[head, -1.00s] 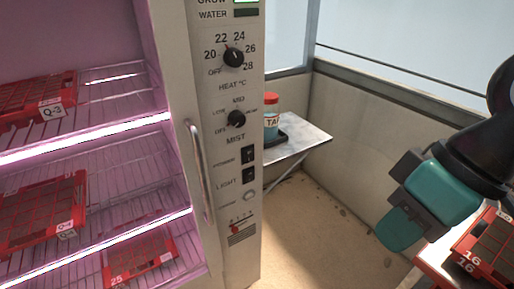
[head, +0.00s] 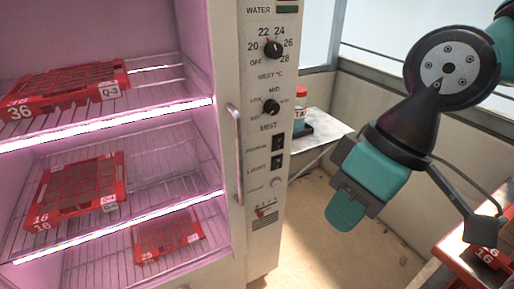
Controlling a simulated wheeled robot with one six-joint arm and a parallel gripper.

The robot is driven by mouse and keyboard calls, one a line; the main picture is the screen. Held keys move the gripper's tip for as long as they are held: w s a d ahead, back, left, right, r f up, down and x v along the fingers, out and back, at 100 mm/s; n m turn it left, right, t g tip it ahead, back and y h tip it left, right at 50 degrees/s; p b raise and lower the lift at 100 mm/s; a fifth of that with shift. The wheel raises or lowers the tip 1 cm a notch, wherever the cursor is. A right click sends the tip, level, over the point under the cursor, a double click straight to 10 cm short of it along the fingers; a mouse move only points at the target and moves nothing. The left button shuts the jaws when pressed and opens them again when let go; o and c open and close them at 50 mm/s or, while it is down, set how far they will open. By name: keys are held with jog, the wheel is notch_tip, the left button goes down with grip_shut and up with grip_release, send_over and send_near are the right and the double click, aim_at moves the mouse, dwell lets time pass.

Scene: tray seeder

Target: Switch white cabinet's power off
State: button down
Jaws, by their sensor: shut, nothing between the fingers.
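The white cabinet's control panel (head: 268,200) faces me right of its lit shelves. Its black power switch (head: 278,142) sits below the mist knob, above a similar black light switch (head: 277,162). Both are too small to tell which way they are set. My gripper (head: 345,212) is shut and empty, with teal fingers pointing down. In the picture it is to the right of the panel and lower than the switches, apart from them.
A heat knob (head: 272,49) and a mist knob (head: 271,107) are above the switches. A vertical door handle (head: 236,155) stands left of the panel. A small table (head: 325,140) with a red-lidded jar (head: 299,97) is behind. Red trays fill the shelves; another red tray (head: 487,257) is at lower right.

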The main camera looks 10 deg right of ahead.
jog(key=w+a+f+m+t+y+b, duration=0.1)
jog(key=w+f+m+t+y+b, duration=0.15)
jog(key=w+f+m+b, duration=0.4)
jog(key=w+a+f+m+t+y+b, duration=0.1)
jog(key=w+f+m+t+y+b, duration=0.2)
jog(key=w, duration=0.6)
jog(key=w+d+f+m+t+h+b, duration=0.5)
jog(key=w+d+f+m+t, duration=0.1)
jog(key=w+d+m+t, duration=0.3)
jog(key=w+d+m, duration=0.1)
jog(key=d+m, duration=0.1)
jog(key=m, duration=0.1)
jog(key=shift+w+f+b, duration=0.2)
jog(key=shift+w+b, duration=0.05)
jog(key=shift+b, duration=0.15)
jog(key=shift+t, duration=0.25)
